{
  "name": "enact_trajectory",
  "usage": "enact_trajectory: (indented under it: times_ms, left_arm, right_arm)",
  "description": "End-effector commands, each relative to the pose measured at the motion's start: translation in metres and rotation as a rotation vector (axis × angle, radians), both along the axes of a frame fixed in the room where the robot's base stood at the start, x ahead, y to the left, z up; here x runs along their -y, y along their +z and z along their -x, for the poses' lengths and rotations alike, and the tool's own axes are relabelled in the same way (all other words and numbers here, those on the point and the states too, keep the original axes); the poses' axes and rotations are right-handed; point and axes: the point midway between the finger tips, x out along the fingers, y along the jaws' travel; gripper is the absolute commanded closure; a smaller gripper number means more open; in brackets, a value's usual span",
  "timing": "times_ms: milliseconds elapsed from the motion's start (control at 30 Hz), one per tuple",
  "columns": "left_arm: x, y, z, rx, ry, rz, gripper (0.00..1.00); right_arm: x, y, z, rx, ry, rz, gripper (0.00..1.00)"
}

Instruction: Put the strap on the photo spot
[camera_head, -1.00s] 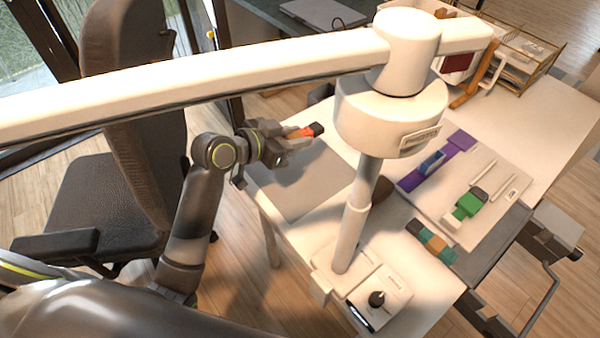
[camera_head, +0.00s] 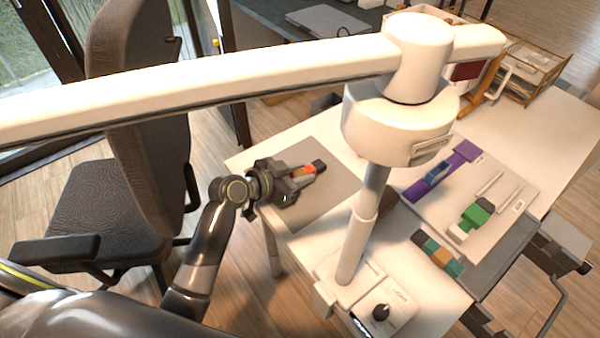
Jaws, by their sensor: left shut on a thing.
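My left gripper (camera_head: 301,176) is shut on a short red-orange strap (camera_head: 308,169) with a black end piece (camera_head: 319,166). The gripper is over the flat grey mat (camera_head: 335,185) on the white table, which seems to be the photo spot. The strap's black end points to the right, away from the wrist. I cannot tell whether the strap touches the mat, and the jaws hide part of it. My right gripper is not in view.
A white lamp-like stand (camera_head: 357,240) rises in front of the mat, its long arm crossing the view. To the right, a board (camera_head: 480,185) holds a purple strip (camera_head: 427,184) and a green piece (camera_head: 476,213). A black chair (camera_head: 125,200) stands left.

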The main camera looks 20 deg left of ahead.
Motion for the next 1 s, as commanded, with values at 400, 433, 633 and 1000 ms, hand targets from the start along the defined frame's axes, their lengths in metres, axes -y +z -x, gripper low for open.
enact_trajectory:
  times_ms: [400, 433, 633, 1000]
  left_arm:
    - [0.0, -0.002, 0.0, 0.0, 0.0, 0.0, 0.49]
    - [0.0, -0.002, 0.0, 0.0, 0.0, 0.0, 0.49]
    - [0.0, 0.003, 0.0, 0.0, 0.0, 0.0, 0.49]
    - [-0.039, 0.025, 0.05, 0.001, 0.0, -0.007, 0.49]
  right_arm:
    - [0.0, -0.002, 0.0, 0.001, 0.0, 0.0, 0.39]
    - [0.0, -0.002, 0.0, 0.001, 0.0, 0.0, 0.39]
    - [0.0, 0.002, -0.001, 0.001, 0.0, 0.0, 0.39]
    - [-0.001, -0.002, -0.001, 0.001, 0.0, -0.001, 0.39]
